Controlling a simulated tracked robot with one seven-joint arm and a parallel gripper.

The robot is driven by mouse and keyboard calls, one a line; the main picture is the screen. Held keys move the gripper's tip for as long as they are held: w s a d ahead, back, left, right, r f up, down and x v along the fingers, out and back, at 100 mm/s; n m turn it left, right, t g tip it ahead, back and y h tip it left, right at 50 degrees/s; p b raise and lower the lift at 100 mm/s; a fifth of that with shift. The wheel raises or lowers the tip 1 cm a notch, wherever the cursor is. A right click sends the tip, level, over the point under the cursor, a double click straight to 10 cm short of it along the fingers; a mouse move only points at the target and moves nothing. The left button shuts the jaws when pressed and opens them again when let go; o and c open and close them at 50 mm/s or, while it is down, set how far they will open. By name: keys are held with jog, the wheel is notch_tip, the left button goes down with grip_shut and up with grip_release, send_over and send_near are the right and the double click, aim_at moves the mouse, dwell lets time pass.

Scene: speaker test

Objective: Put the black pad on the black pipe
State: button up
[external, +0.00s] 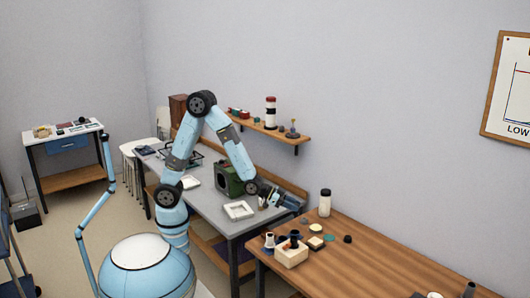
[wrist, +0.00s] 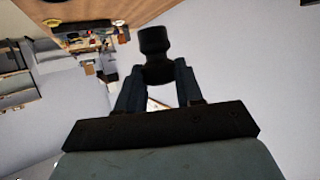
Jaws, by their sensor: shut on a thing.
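My gripper (wrist: 158,78) is shut on a black piece (wrist: 155,42) with a rounded head and a narrower waist. The piece sticks out past the fingertips. I cannot tell for sure whether it is the black pad. In the external view my gripper (external: 297,204) is in the air near the left end of the brown table, and the held piece is not distinct there. A black upright cylinder (external: 294,236), possibly the black pipe, stands at a cream block on that table. A small black piece (external: 347,239) lies to the right of the block.
The brown table (external: 400,272) also bears a white jar with a dark lid (external: 325,203) and several small parts. The grey bench (external: 215,210) holds a green box (external: 228,179) and a white tray (external: 238,210). A wall shelf (external: 270,131) is above. The table's middle is clear.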

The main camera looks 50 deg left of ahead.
jog(key=s+a+r, duration=0.2)
jog(key=s+r, duration=0.2)
jog(key=s, duration=0.4)
jog(key=s+a+r, duration=0.1)
jog(key=s+r, duration=0.2)
jog(key=s, duration=0.5)
jog(key=w+d+f, duration=0.2)
jog(key=d+f, duration=0.1)
jog(key=w+d+f, duration=0.6)
jog(key=shift+w+d+f, duration=0.1)
jog(key=shift+w+d, duration=0.1)
jog(key=shift+d, duration=0.15)
jog(key=shift+w+d+f, duration=0.1)
jog(key=shift+f, duration=1.65)
jog(key=shift+f, duration=0.15)
jog(key=o, duration=1.1)
jog(key=v, duration=1.2)
jog(key=shift+r, duration=0.2)
